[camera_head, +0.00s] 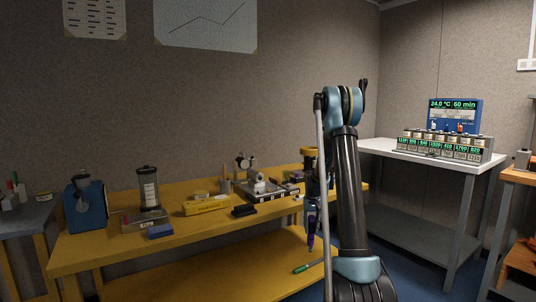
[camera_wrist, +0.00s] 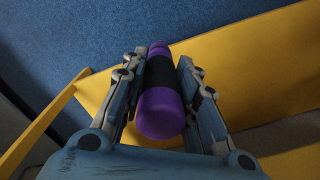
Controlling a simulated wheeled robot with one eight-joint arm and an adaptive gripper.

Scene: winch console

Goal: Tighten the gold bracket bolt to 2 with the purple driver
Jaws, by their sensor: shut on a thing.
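The purple driver (camera_head: 311,232) hangs below my gripper (camera_head: 313,203) in the head view, about upright, in front of the yellow bench's right part. In the wrist view my gripper (camera_wrist: 161,62) is shut on the purple driver (camera_wrist: 161,115), with one finger on each side of its purple handle with a black band. The driver's tip is hidden in the wrist view. A small grey fixture (camera_head: 262,187) stands on a dark base on the bench, left of my gripper. I cannot make out the gold bracket bolt or any reading for it.
The yellow bench (camera_head: 190,228) also holds a blue machine (camera_head: 86,203), a clear cylinder device (camera_head: 148,190), a yellow case (camera_head: 206,205) and a blue block (camera_head: 160,231). A green marker (camera_head: 303,268) lies on its lower shelf. A white table (camera_head: 390,150) with displays stands right.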

